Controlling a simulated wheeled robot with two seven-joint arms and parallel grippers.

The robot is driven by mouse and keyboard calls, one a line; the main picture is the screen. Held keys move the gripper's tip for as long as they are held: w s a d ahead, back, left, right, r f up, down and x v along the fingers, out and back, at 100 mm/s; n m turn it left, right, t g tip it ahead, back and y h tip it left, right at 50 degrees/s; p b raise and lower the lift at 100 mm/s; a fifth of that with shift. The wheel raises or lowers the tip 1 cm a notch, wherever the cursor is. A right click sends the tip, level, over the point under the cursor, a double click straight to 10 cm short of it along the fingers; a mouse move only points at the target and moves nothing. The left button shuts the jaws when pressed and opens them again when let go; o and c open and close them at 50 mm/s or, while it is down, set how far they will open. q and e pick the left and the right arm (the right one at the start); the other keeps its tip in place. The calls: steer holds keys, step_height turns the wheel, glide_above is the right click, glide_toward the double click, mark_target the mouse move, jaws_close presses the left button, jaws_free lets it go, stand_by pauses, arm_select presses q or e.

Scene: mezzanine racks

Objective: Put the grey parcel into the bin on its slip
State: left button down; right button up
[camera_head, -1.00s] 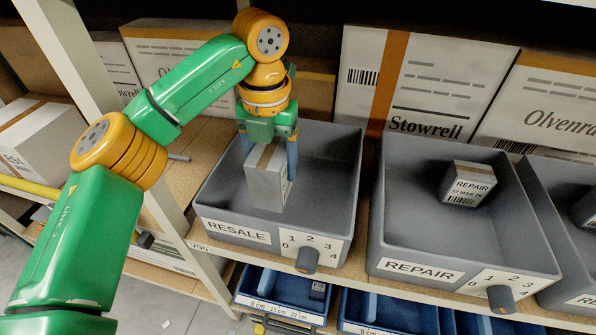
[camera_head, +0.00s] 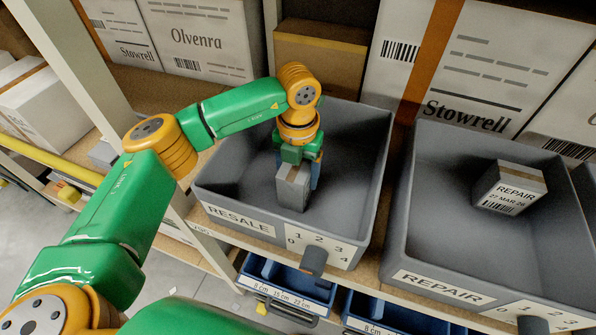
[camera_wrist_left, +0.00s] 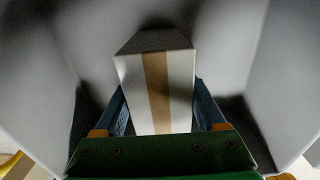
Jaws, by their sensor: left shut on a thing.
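The grey parcel (camera_head: 292,187) is a small box with a brown tape strip, and it also shows in the left wrist view (camera_wrist_left: 155,90). My left gripper (camera_head: 303,178) is shut on it, with a blue finger on either side in the wrist view. The parcel is upright inside the grey bin labelled RESALE (camera_head: 232,222), low between its walls. I cannot tell whether it touches the bin floor. No slip can be read on the parcel's visible faces. My right gripper is not in view.
A grey bin labelled REPAIR (camera_head: 440,285) stands to the right and holds a box labelled REPAIR (camera_head: 510,188). Large Stowrell and Olvenra cartons and a brown carton (camera_head: 318,68) stand behind. Blue trays (camera_head: 285,290) sit below. A rack post (camera_head: 95,100) rises at left.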

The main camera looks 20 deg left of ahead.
arm_select(q)
jaws_free()
step_height(320, 180, up, 12)
steer(key=shift+r+b, duration=0.15)
steer(key=shift+b, duration=0.25)
